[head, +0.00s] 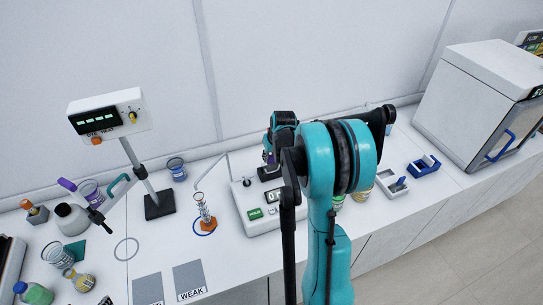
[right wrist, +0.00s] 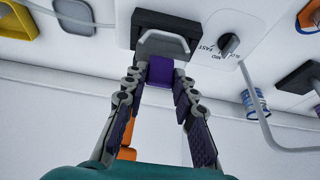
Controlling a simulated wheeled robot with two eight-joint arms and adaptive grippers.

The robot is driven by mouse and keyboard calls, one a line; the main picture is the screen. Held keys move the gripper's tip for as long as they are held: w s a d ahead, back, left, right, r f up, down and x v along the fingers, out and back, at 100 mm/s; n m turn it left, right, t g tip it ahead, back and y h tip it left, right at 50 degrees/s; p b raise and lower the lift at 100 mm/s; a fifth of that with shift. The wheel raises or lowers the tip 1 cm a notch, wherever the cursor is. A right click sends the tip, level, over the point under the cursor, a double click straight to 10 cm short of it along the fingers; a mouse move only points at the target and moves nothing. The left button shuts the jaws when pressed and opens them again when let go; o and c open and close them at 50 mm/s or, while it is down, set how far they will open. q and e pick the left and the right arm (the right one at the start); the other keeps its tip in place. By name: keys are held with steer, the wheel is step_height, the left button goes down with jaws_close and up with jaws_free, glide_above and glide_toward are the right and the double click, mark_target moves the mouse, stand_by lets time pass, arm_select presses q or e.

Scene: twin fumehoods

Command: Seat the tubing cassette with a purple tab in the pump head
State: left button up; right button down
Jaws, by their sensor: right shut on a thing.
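The tubing cassette (right wrist: 163,43) is a grey piece with a purple tab (right wrist: 160,72), seen in the right wrist view. My right gripper (right wrist: 160,76) is shut on the purple tab, with one finger on each side. The cassette's far end is at the dark pump head (right wrist: 140,22); I cannot tell how far it sits inside. My left gripper is not in view.
A stand with a display box (head: 108,113) is left of the pump. A white tray (head: 391,183) and a blue holder (head: 424,166) lie to the right, before a large white instrument (head: 480,90).

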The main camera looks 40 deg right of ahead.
steer(key=shift+f+b, duration=0.85)
steer(key=shift+f, duration=0.25)
steer(key=c, duration=1.1)
jaws_free()
steer(key=shift+c, duration=0.2)
steer(key=shift+r, duration=0.1)
steer(key=v, duration=1.2)
